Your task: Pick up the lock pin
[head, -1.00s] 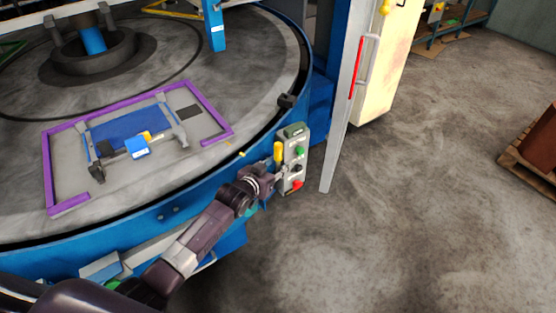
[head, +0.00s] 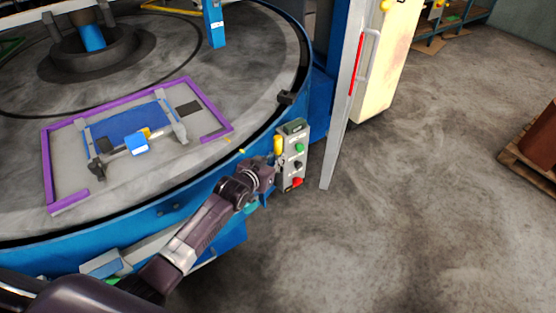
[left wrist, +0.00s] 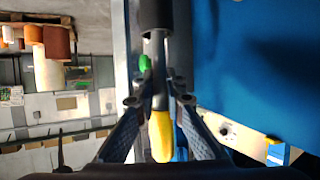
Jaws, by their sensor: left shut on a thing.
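The lock pin appears to be the yellow-ended piece (head: 278,145) beside the control box at the turntable's edge. In the left wrist view its yellow part (left wrist: 161,140) and a dark rod lie between my fingers. My left gripper (head: 270,168) is at this piece, just left of the control box, and is shut on it. In the left wrist view the two fingertips (left wrist: 157,98) flank it from both sides. The pin's lower part is hidden behind the gripper in the head view. My right gripper is not in view.
The control box (head: 293,158) with green and red buttons stands right beside the gripper. The blue-rimmed turntable (head: 225,55) carries a purple frame (head: 68,203) around a blue fixture (head: 125,126). Open floor lies beyond.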

